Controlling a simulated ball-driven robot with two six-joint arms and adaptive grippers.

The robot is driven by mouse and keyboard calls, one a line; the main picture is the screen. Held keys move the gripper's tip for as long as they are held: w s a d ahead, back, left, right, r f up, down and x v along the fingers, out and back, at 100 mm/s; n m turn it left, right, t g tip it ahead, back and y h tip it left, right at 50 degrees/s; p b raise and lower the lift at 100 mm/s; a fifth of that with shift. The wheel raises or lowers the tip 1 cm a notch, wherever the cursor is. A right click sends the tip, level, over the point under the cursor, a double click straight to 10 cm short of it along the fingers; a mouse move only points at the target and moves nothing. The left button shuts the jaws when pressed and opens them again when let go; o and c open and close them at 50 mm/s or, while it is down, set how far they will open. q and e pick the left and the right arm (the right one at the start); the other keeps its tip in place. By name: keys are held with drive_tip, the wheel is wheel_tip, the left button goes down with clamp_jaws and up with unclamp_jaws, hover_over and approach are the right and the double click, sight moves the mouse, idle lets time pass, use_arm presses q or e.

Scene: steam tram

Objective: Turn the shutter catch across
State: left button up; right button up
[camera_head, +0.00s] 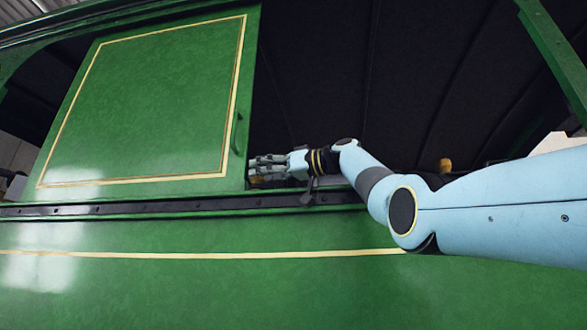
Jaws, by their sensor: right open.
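The green shutter (150,105), a panel with a cream lining, stands at the left of the cab opening. I see nothing held. My left gripper is out of view.
A dark rail (130,209) with rivets runs along under the shutter. Below it is the green side panel (200,290) with a cream line. The dark cab opening (310,70) is clear above my right arm. A green post (553,55) stands at the upper right.

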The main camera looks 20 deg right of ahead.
drive_tip(key=v, duration=0.9)
drive_tip(key=shift+s+d, duration=0.2)
drive_tip(key=shift+d, duration=0.1)
